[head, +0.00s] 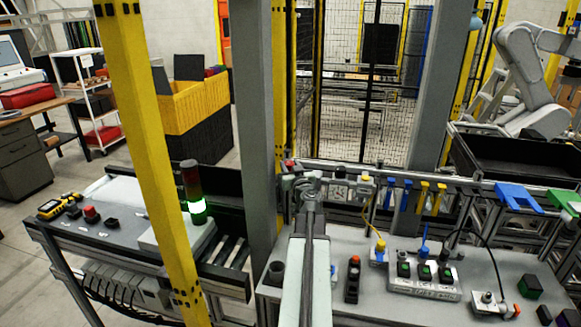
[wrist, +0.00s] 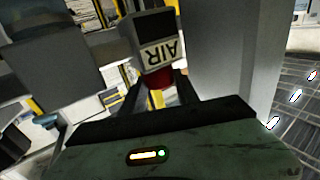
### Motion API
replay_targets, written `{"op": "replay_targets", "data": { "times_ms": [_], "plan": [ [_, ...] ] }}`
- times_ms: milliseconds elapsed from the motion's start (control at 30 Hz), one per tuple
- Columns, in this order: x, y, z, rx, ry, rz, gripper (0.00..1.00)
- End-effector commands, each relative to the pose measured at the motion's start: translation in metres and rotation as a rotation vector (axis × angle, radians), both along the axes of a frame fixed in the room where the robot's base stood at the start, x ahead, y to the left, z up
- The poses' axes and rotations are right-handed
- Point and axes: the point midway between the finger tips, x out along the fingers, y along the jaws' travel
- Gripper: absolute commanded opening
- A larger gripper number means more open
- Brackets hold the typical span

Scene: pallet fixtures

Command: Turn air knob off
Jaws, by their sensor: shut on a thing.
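In the wrist view, a dark block with a white label reading AIR (wrist: 160,55), upside down in the picture, is at the top centre. The red air knob (wrist: 157,77) shows just below the label. My gripper (wrist: 158,90) has its dark fingers on either side of the knob and is shut on it. The fingers hide part of the knob, and I cannot tell its turned position. In the head view, my arm reaches forward to the rail behind the bench, and I cannot make out the fingertips there.
In the head view, a grey bench top (head: 380,300) holds a box of green-lit buttons (head: 423,278). A round gauge (head: 338,192) is on the rail right of my arm. A grey post (head: 255,110) and a yellow post (head: 150,150) stand close on the left.

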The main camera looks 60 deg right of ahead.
Motion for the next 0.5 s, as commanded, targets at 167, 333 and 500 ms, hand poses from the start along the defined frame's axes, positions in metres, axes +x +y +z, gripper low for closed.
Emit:
{"op": "replay_targets", "data": {
  "times_ms": [167, 333, 500],
  "plan": [
    [0.0029, 0.0041, -0.0003, 0.000, 0.000, -0.133, 0.00],
    [0.0054, 0.0047, -0.0002, -0.001, 0.000, -0.264, 0.00],
    [0.0069, 0.0046, -0.0003, 0.000, 0.000, -0.377, 0.00]
  ]
}}
